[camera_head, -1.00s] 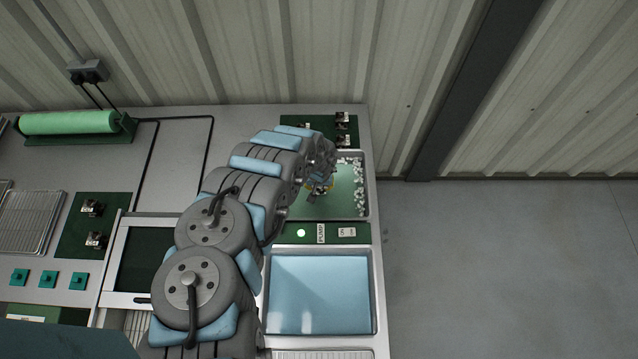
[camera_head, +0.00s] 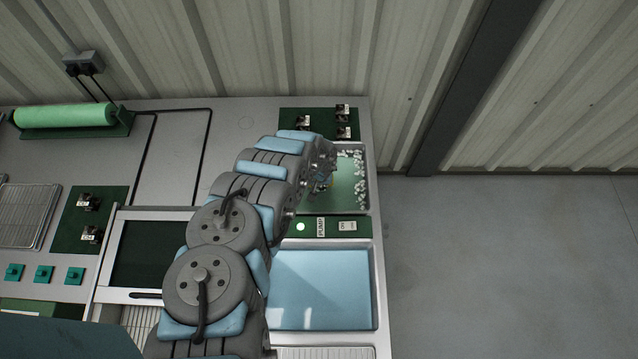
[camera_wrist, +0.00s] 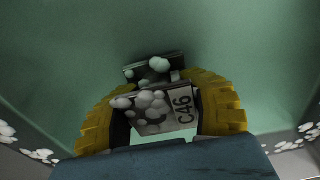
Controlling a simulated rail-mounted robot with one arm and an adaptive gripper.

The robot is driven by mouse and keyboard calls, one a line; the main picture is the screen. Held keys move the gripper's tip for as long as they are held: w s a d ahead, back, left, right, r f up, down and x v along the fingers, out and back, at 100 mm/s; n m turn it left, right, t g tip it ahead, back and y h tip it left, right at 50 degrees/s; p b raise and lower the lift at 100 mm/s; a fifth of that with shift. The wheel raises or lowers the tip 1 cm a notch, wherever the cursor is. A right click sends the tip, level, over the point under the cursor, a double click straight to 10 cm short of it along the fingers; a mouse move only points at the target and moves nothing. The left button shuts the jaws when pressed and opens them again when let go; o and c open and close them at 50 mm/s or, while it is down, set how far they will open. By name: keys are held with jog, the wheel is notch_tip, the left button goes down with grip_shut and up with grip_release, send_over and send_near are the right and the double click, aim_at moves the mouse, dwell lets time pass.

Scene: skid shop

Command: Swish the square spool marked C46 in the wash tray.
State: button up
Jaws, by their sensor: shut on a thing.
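My gripper (camera_wrist: 160,118) is shut on the square spool marked C46 (camera_wrist: 152,112), with a yellow ridged finger on either side of it. The C46 label faces the wrist camera, and white foam bubbles cling to the spool. In the head view my gripper (camera_head: 322,184) is over the left part of the wash tray (camera_head: 367,180), mostly hidden by my arm. The tray has a green floor, with white foam along its right side. In the wrist view green surrounds the spool. I cannot tell how deep the spool sits.
A tray of pale blue liquid (camera_head: 322,290) lies in front of the wash tray. Between them is a green panel with a lit lamp (camera_head: 300,227) and a PUMP label (camera_head: 321,227). Black clips (camera_head: 343,132) stand on a green plate behind. The corrugated wall rises at the back.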

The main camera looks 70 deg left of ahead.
jog(key=shift+f, duration=0.35)
dwell(0.7)
jog(key=shift+s+a+r, duration=0.1)
jog(key=shift+s+a, duration=0.1)
jog(key=shift+s, duration=0.25)
jog(key=shift+s+a+r, duration=0.1)
jog(key=shift+s+a, duration=0.1)
jog(key=shift+s, duration=0.2)
jog(key=shift+w, duration=0.1)
jog(key=shift+w+d+f+p, duration=0.15)
jog(key=shift+w+d, duration=0.25)
jog(key=shift+w, duration=0.4)
jog(key=shift+w+d+r+p, duration=0.1)
jog(key=shift+w+d+p, duration=0.2)
jog(key=shift+w, duration=0.5)
jog(key=shift+s+a, duration=0.35)
jog(key=shift+s, duration=0.5)
jog(key=shift+s+a, duration=0.35)
jog(key=shift+s, duration=0.45)
